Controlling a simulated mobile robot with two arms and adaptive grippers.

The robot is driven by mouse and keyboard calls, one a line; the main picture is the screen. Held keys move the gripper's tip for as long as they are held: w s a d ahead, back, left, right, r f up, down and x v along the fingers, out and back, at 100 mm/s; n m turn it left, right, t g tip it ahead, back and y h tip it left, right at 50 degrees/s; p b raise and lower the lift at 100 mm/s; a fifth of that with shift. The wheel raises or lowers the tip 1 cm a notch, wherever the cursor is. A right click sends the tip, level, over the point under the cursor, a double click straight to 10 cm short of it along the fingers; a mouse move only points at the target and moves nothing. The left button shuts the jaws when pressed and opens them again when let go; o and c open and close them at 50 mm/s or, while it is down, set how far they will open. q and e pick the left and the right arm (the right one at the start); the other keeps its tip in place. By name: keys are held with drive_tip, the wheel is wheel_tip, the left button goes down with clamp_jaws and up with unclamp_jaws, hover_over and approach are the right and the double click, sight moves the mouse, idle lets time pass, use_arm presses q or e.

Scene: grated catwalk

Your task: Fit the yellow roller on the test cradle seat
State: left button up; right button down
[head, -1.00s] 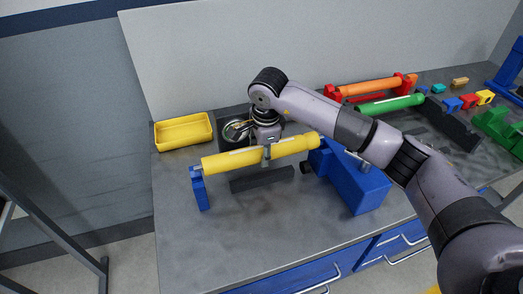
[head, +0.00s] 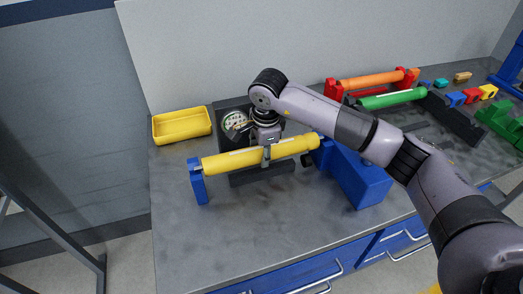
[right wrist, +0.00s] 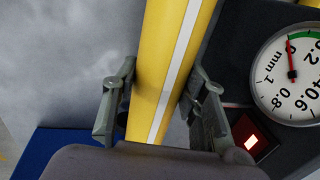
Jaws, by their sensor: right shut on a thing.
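The yellow roller (head: 225,160) lies lengthwise over the blue test cradle, with its left end at the top of the blue end post (head: 199,187) and its right end against the large blue block (head: 358,182). I cannot tell whether both ends rest fully in the seat. My right gripper (head: 266,157) is shut around the middle of the roller from above. In the right wrist view, the fingers (right wrist: 160,105) stand on both sides of the roller (right wrist: 172,60), which has a white stripe. My left gripper is not in view.
A dial gauge (right wrist: 292,75) with a lit red indicator (right wrist: 250,142) stands beside the roller. A yellow tray (head: 182,126) is at the back left. An orange roller (head: 370,80), a green roller (head: 392,98) and coloured blocks lie to the right. The front worktop is clear.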

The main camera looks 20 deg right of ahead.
drive_tip(key=shift+f+b, duration=0.45)
drive_tip(key=shift+f, duration=0.15)
drive_tip(key=c, duration=0.9)
unclamp_jaws()
drive_tip(key=o, duration=0.4)
drive_tip(key=shift+f, duration=0.1)
drive_tip(key=shift+r+p, duration=1.95)
drive_tip(key=shift+r, duration=2.15)
